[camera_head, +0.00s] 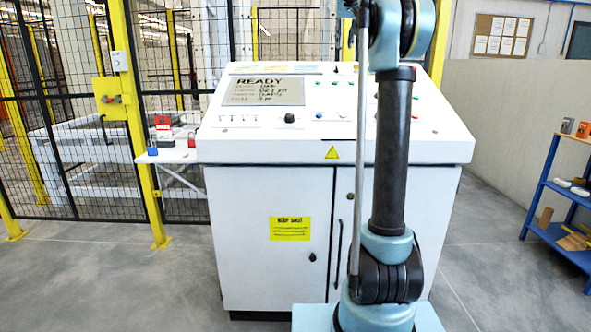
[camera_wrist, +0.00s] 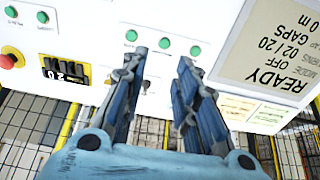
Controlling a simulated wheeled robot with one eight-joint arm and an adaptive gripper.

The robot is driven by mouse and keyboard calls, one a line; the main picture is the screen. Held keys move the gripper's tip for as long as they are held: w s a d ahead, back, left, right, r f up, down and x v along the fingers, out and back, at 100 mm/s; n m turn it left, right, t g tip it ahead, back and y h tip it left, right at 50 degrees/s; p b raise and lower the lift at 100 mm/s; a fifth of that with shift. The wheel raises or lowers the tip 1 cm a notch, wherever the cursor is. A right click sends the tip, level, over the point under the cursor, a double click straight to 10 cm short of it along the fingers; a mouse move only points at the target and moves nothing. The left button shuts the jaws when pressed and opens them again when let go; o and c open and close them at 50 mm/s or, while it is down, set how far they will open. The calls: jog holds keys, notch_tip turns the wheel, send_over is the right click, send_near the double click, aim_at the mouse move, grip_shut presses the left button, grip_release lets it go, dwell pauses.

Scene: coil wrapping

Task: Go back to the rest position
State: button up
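My gripper (camera_wrist: 160,62) shows in the wrist view. Its two blue-grey fingers are apart and nothing is between them. It is over the white control console (camera_head: 265,210), whose panel appears upside down in the wrist view. The console's screen (camera_head: 265,91) reads READY and also shows at the right of the wrist view (camera_wrist: 272,50). Green buttons (camera_wrist: 165,43) lie past the fingertips, and a small switch shows between the fingers. Whether the fingers touch the panel cannot be told. In the head view my arm rises in front of the console and the gripper is out of frame.
A yellow-framed mesh fence (camera_head: 68,110) stands behind and left of the console. A small side shelf (camera_head: 172,155) holds a blue padlock (camera_head: 152,151) and a red item. A blue shelf rack (camera_head: 548,185) stands at the right. The floor to the left is clear.

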jog(key=s+f+g, duration=0.1)
jog(key=s+f, duration=2.4)
jog(key=f, duration=0.3)
jog(key=s+f+g, duration=0.2)
jog(key=s+f, duration=2.3)
jog(key=f, duration=0.3)
jog(key=shift+s+d+f, duration=0.15)
jog(key=shift+f, duration=0.2)
